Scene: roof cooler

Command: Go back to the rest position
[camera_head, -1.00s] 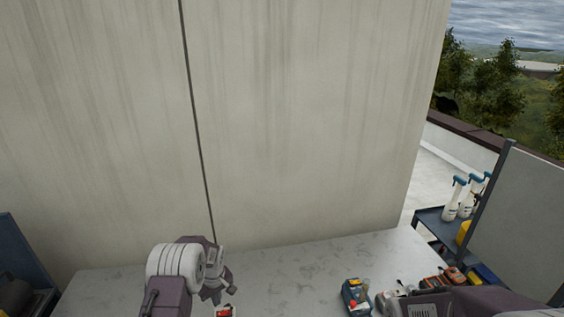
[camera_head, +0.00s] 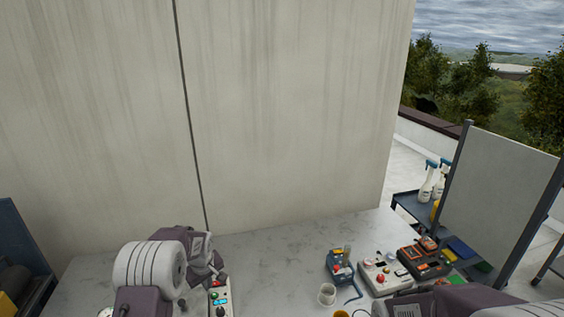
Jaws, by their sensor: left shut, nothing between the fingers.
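My left gripper (camera_head: 217,272) is above the left part of the pale stone-like worktop (camera_head: 275,250). It is shut and empty, seen partly side-on behind my white and purple wrist. A slim control box (camera_head: 220,301) with a small display and a red button lies just below the gripper in the picture, partly cut off by the lower edge. My right arm comes in at the bottom right corner, and its gripper is not in view.
A blue device (camera_head: 341,266), a white box with a red button (camera_head: 380,276), an orange-black device (camera_head: 424,263) and a cup (camera_head: 327,294) stand at right. A tall wall (camera_head: 290,120) rises behind. A grey panel (camera_head: 497,190) and spray bottles (camera_head: 428,184) are beyond. The worktop's middle is bare.

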